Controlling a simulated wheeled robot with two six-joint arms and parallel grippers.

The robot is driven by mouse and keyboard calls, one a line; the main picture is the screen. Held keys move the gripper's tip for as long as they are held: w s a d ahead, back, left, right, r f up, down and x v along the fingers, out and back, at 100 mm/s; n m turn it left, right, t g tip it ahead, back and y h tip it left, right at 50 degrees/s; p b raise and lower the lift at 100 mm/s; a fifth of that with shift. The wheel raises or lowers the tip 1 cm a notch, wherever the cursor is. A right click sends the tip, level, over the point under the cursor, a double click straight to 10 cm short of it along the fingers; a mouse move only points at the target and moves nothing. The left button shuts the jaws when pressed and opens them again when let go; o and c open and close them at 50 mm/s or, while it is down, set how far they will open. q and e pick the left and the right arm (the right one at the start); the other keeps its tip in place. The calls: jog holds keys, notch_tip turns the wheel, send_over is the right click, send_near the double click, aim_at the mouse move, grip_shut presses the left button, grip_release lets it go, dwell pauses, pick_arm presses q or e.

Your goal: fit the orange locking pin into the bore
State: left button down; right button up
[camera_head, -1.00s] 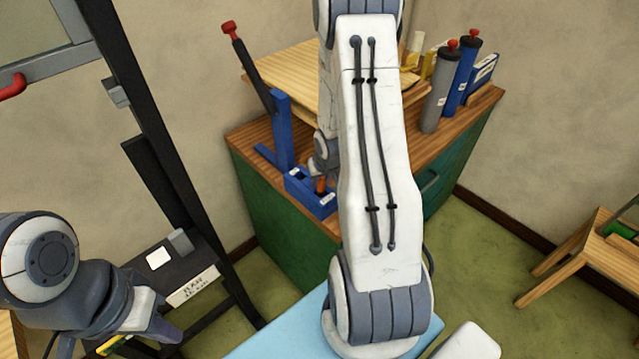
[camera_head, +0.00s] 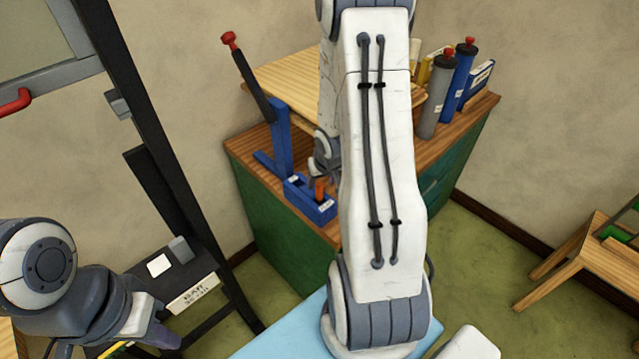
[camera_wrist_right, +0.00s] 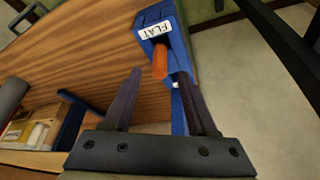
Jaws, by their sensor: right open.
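The orange locking pin (camera_head: 319,188) stands upright in a small blue holder (camera_head: 299,199) near the front edge of the cabinet top. In the right wrist view the pin (camera_wrist_right: 159,62) sticks out of the blue holder (camera_wrist_right: 152,17), which has a "FLAT" label. My right gripper (camera_wrist_right: 160,95) is open and empty, with the pin ahead of the gap between its fingers and apart from both. My right arm hides much of the cabinet top in the head view. My left gripper (camera_head: 158,338) is low at the left; its jaw opening is unclear. I cannot make out the bore.
A blue stand (camera_head: 281,137) with a dark, red-tipped lever rises beside the holder. Grey and blue cylinders (camera_head: 436,97) stand farther right on the cabinet (camera_head: 285,240). A dark frame (camera_head: 160,180) stands at the left. A wooden stool (camera_head: 590,255) is at the right.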

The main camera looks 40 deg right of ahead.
jog(key=p+v, duration=0.3)
jog(key=v, duration=0.4)
jog(key=s+a+r+n+g+y, duration=0.1)
jog(key=a+r+n, duration=0.25)
jog(key=a, duration=0.55)
jog(key=s+a+r+n, duration=0.15)
jog(key=a+r, duration=0.35)
jog(key=a, duration=0.5)
jog(key=s+a+r+n+g+y, duration=0.1)
jog(key=s+a+r+n, duration=0.1)
jog(key=s+a, duration=0.4)
jog(key=s+a+r+n+g, duration=0.2)
jog(key=s+a+r+n, duration=0.1)
jog(key=s+a+n, duration=0.2)
jog(key=s+a, duration=0.2)
jog(key=s, duration=0.2)
jog(key=shift+y, duration=0.4)
jog(key=shift+f, duration=0.1)
